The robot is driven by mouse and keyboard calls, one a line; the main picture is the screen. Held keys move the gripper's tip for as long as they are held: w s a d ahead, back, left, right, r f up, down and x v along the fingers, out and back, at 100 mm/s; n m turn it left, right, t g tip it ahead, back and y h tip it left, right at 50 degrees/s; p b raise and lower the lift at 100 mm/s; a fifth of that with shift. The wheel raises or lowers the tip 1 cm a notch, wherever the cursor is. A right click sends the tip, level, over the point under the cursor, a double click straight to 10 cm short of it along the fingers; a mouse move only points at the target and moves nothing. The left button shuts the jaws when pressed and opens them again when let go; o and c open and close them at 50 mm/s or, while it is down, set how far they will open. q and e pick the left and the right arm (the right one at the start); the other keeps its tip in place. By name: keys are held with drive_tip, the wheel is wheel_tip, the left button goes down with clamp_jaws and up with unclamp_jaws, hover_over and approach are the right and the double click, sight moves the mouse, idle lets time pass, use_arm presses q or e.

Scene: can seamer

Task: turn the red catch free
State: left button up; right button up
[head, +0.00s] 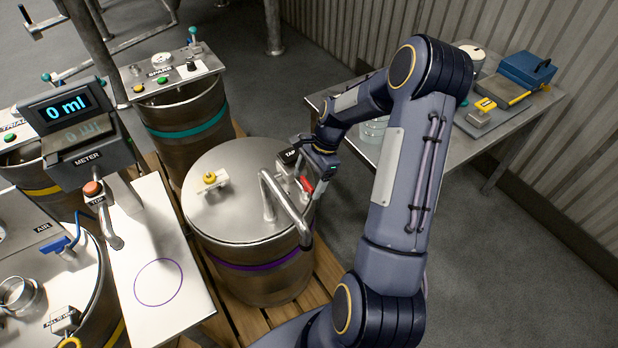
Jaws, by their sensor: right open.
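The red catch (307,184) is a small red piece at the right rim of the steel drum with the purple band (240,170), beside a small block on the lid and a bent metal handle (284,205). My right gripper (318,163) is open at the drum's right rim, just above and right of the red catch. It looks very close to the catch; I cannot tell whether they touch. The wrist partly hides a label there. My left gripper is not in view.
A yellow knob (209,178) sits on the same lid. The meter (70,120) reads 0 ml above a white board (160,270) at left. A drum with a teal band (185,115) stands behind. A side table (490,140) holds a blue box (527,68) at right.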

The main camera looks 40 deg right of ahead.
drive_tip(key=c, duration=1)
drive_tip(key=n+g, duration=0.1)
drive_tip(key=n, duration=0.3)
drive_tip(key=shift+w+r+n+g, duration=0.1)
drive_tip(key=shift+w+n+g, duration=0.1)
drive_tip(key=shift+n+g, duration=0.2)
drive_tip(key=n+g+h, duration=0.1)
drive_tip(key=n, duration=0.3)
drive_tip(key=shift+w+a+n, duration=0.1)
drive_tip(key=shift+n, duration=0.2)
drive_tip(key=n, duration=0.2)
drive_tip(key=n+g+h, duration=0.1)
drive_tip(key=n, duration=0.1)
drive_tip(key=shift+w+a+g+h, duration=0.1)
drive_tip(key=shift+g+h, duration=0.2)
drive_tip(key=shift+n+h, duration=0.7)
drive_tip(key=shift+n, duration=1.5)
